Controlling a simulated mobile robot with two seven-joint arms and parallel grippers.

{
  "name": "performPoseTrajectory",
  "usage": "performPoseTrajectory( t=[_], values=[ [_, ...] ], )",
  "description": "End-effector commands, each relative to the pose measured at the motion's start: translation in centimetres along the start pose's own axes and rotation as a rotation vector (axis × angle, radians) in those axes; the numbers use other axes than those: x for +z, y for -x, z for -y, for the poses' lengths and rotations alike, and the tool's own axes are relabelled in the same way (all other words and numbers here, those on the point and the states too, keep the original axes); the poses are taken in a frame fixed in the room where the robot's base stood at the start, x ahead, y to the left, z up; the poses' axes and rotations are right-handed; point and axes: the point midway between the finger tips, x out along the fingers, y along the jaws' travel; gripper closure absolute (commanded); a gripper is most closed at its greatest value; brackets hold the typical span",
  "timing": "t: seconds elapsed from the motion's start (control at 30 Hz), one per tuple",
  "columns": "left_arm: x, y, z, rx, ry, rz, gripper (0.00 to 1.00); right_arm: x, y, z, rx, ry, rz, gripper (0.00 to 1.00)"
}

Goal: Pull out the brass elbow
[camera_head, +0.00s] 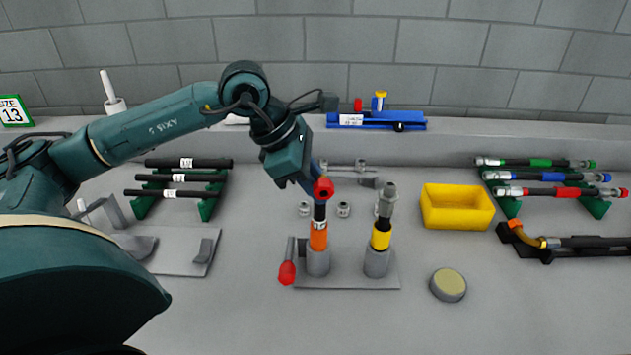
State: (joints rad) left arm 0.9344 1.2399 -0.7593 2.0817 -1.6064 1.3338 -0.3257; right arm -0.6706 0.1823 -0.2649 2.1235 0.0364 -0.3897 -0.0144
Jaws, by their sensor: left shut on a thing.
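The fingers are partly hidden, so the exact grip is unclear. My right gripper is not in view.
A yellow-banded piece (381,236) stands in the right socket. A red-knobbed lever (287,272) is beside the left one. A yellow bin (457,207) and a round pad (448,285) lie toward the elbow. Racks of hoses (547,176) stand behind it.

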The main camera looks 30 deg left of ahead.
Motion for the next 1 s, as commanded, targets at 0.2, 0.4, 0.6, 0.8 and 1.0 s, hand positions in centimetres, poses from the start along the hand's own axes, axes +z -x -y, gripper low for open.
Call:
performPoseTrajectory(
  t=[0.2,0.4,0.6,0.8,1.0],
  values=[
    [0.4,0.7,0.0,0.001,-0.001,0.002,1.0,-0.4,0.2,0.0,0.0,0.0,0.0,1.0],
    [0.9,1.6,0.0,0.001,-0.001,0.002,1.0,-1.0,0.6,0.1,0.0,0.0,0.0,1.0],
    [1.4,2.5,0.0,0.001,-0.001,0.001,1.0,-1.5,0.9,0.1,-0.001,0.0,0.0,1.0],
    [1.9,3.4,0.0,0.001,-0.001,0.002,1.0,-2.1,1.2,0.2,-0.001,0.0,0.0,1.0],
    [2.4,4.2,0.0,0.001,-0.001,0.002,1.0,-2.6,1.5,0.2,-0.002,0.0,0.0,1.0]
  ],
)
